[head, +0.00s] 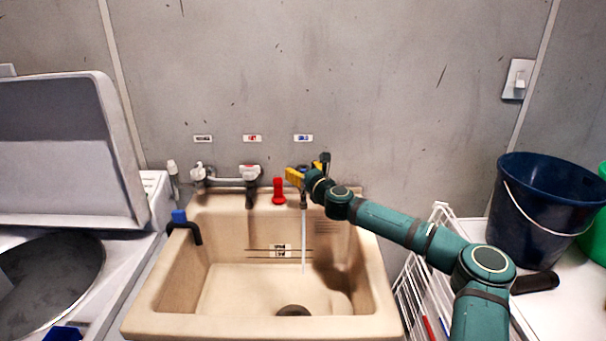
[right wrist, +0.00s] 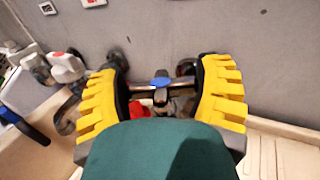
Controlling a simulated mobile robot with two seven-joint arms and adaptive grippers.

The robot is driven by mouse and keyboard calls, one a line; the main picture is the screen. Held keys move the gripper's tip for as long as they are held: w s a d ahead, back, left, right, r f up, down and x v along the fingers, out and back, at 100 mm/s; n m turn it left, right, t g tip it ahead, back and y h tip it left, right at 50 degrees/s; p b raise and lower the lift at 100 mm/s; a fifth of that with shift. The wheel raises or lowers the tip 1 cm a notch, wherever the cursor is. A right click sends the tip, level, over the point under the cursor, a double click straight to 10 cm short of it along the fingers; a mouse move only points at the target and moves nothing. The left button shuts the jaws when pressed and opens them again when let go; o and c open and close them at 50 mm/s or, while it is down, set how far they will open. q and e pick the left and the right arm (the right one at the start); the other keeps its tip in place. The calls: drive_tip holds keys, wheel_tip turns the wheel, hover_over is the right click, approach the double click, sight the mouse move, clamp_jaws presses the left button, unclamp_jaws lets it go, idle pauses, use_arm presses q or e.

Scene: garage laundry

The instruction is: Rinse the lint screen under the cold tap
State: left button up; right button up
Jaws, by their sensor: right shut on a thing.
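The cold tap (right wrist: 160,83), with a blue cap on its handle, stands at the wall under the blue label. My right gripper (head: 308,172) is shut on its handle, with one yellow finger on each side; the wrist view shows the grip (right wrist: 163,90). The tap's body is mostly hidden by the gripper in the head view. A thin stream of water (head: 304,240) falls from it into the beige sink (head: 175,326). I cannot make out the lint screen in either view. My left gripper is not in view.
A red thing (head: 279,191) stands just left of the cold tap, and a white-capped tap (head: 250,173) farther left. A black hook-shaped hose with a blue clip (head: 180,217) hangs over the sink's left rim. An open washer (head: 70,150) is left; a dark bucket (head: 540,215) is right.

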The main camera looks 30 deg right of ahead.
drive_tip(key=o, duration=1.2)
drive_tip(key=shift+c, duration=0.2)
drive_tip(key=shift+s, duration=0.15)
drive_tip(key=s, duration=1.2)
drive_tip(key=shift+d, duration=0.15)
